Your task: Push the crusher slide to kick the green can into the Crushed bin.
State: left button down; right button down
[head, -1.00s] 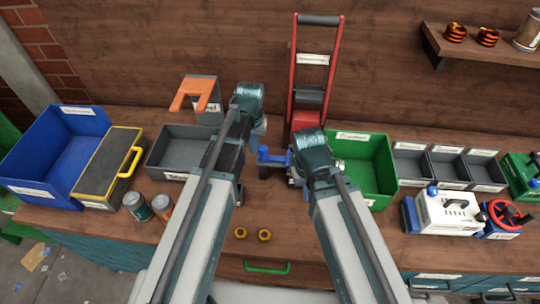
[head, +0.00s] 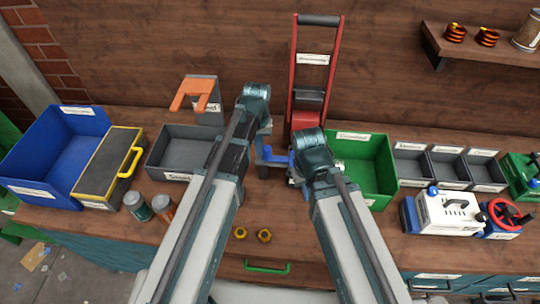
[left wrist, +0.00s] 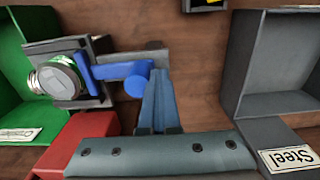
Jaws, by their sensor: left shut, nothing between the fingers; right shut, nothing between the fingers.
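The crusher's blue slide (head: 277,157) shows between my two wrists in the head view. In the left wrist view its arm and round knob (left wrist: 138,84) are clear. The can (left wrist: 58,80) lies in the crusher's grey cradle (left wrist: 92,100), its silver end showing, at the slide's far end and beside the green Crushed bin (left wrist: 12,85). The bin (head: 378,165) is right of the crusher in the head view. My left gripper (left wrist: 160,78) is shut and empty, beside the knob and seemingly touching it. My right gripper (head: 313,160) is over the crusher; its wrist hides its fingers.
The tall red crusher frame (head: 294,70) stands against the wall. A grey Steel bin (head: 165,160) is to the left, with an orange-topped stand (head: 195,95) behind.

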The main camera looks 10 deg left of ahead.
aim_at(282, 158)
pick_arm(q)
jog(key=shift+d, duration=3.75)
jog(key=a, duration=1)
jog(key=shift+a, duration=0.15)
jog(key=shift+r, duration=0.1)
notch_tip(282, 158, up, 8)
jog(key=p, duration=0.8)
jog(key=s+d+f+m+b, duration=0.1)
jog(key=s+d+m, duration=0.1)
jog(key=s, duration=0.6)
jog(key=s+d+f+m+y+b, duration=0.1)
jog(key=s+d+f+b, duration=0.1)
jog(key=s+d, duration=0.3)
jog(key=s, duration=0.2)
jog(key=shift+s+m, duration=0.4)
